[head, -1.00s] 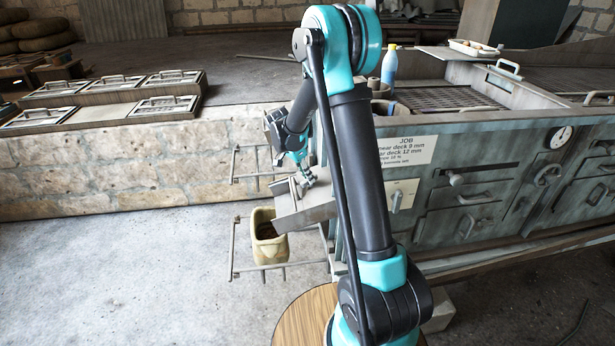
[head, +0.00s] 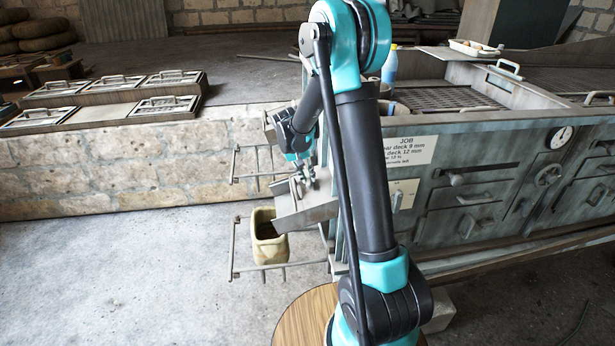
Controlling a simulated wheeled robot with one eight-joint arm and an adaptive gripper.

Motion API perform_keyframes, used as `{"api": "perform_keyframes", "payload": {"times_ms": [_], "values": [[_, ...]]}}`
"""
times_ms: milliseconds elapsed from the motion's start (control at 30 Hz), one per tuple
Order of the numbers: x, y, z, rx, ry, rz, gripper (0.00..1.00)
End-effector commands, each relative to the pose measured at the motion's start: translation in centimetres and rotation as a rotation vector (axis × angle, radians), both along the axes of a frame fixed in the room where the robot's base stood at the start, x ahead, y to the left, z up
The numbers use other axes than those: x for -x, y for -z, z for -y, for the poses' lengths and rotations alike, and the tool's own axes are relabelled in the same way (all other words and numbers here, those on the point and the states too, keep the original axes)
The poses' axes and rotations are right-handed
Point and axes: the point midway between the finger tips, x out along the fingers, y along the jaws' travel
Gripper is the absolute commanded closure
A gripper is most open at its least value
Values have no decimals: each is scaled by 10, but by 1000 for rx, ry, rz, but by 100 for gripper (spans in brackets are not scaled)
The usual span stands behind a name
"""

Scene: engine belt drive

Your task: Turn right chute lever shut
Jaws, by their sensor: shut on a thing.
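A grey metal chute (head: 305,212) slopes down to the left from the end of the machine. My gripper (head: 304,182) is at the upper part of this chute, small and partly in shadow. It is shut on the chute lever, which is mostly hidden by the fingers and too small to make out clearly. My own arm stands in front of the machine's end and hides part of it. The lever's exact angle cannot be told.
A yellowish bucket (head: 268,250) sits below the chute mouth on a rail frame (head: 232,250). The machine (head: 480,185) with drawers, a dial and a handwheel fills the right. A low stone wall (head: 110,165) runs left. The floor at front left is clear.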

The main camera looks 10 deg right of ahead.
Motion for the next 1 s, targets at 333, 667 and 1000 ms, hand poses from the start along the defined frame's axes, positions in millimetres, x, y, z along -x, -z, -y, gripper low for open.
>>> {"api": "perform_keyframes", "payload": {"times_ms": [333, 667, 1000], "values": [[0, 0, -1, -1, -170, -49, 100], [0, 0, -1, 0, -217, -62, 100], [0, 0, -1, 0, -217, -62, 81]]}}
